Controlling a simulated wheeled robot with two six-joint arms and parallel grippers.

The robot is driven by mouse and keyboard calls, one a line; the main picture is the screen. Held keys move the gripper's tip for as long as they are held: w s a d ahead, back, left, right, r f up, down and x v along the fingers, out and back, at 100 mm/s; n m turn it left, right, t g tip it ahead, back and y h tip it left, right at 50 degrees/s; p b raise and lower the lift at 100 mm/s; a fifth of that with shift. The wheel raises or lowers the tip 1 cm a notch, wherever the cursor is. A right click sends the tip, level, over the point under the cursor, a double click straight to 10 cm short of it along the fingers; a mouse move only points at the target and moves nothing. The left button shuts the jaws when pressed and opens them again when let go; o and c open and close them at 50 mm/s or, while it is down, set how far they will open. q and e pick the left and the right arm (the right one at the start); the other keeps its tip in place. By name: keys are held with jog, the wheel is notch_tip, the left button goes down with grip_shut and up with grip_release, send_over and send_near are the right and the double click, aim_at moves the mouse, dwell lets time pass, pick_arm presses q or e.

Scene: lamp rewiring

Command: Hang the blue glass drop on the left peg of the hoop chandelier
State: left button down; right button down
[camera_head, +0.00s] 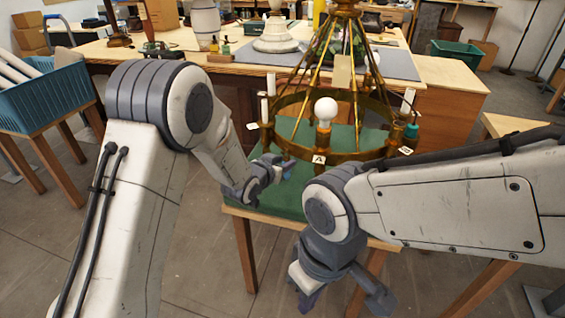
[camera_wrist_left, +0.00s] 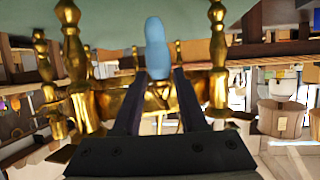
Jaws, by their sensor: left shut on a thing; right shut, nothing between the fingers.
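The brass hoop chandelier (camera_head: 345,147) stands on the green-topped table, with a white bulb (camera_head: 325,110) at the front of its ring. White tags hang on the ring, one marked A (camera_head: 319,159). My left gripper (camera_head: 281,168) is just below the ring's front left. It is shut on the blue glass drop (camera_wrist_left: 157,48), which sticks out beyond the fingertips in the left wrist view, with brass parts (camera_wrist_left: 219,55) behind and beside it. The left peg cannot be made out clearly.
The green table top (camera_head: 240,196) is partly bare at the left of the chandelier. A teal piece (camera_head: 411,131) is at the ring's right side. A workbench with a lamp base (camera_head: 276,38) stands behind. A blue crate (camera_head: 45,97) is at far left.

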pick_arm(q)
jog(key=shift+c, duration=1.8)
grip_release()
jog(key=v, duration=1)
jog(key=shift+s, duration=0.25)
jog(key=shift+a, duration=0.1)
